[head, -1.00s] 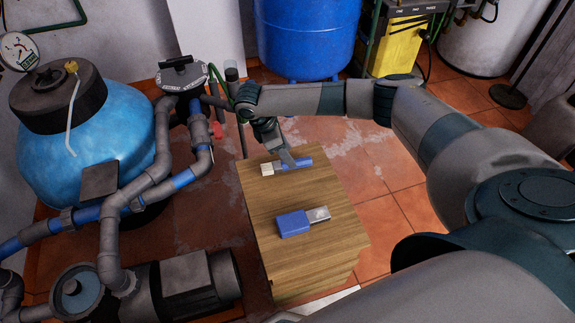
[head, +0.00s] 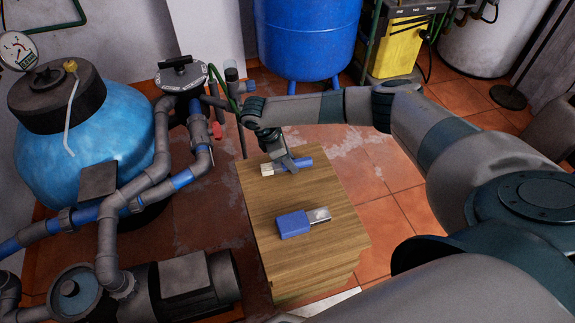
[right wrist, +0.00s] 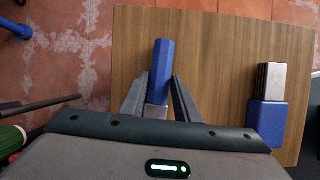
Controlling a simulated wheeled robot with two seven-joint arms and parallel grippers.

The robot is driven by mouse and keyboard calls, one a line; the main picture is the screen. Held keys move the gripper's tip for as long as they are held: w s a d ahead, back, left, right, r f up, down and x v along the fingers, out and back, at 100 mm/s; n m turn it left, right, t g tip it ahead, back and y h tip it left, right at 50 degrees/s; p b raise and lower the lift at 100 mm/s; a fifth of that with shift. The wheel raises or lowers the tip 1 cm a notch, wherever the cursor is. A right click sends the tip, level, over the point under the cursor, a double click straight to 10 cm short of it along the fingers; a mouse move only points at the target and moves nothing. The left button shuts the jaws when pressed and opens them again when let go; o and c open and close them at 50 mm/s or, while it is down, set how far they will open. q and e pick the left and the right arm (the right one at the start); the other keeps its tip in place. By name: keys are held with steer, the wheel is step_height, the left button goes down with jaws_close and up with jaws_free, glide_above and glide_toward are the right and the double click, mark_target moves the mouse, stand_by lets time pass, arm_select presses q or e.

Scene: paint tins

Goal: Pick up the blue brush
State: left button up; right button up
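The blue brush (head: 304,163), with a slim blue handle and a pale bristle end, lies at the far end of the wooden cabinet top (head: 325,193). It also shows in the right wrist view (right wrist: 161,68), its handle pointing away from the wrist. My right gripper (head: 290,167) is low over the brush. In the right wrist view its two fingers (right wrist: 160,80) stand apart, one on each side of the brush; firm contact is not clear. The fingers and palm hide part of the pale end. My left gripper is not in view.
A wider blue-handled tool (head: 293,224) with a grey-white end lies nearer on the same top; it also shows in the right wrist view (right wrist: 267,122). Pipes and a pump (head: 187,285) stand left of the cabinet. A blue tank (head: 305,40) stands behind.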

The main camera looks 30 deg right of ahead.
mark_target(297, 161)
steer(key=c, duration=0.5)
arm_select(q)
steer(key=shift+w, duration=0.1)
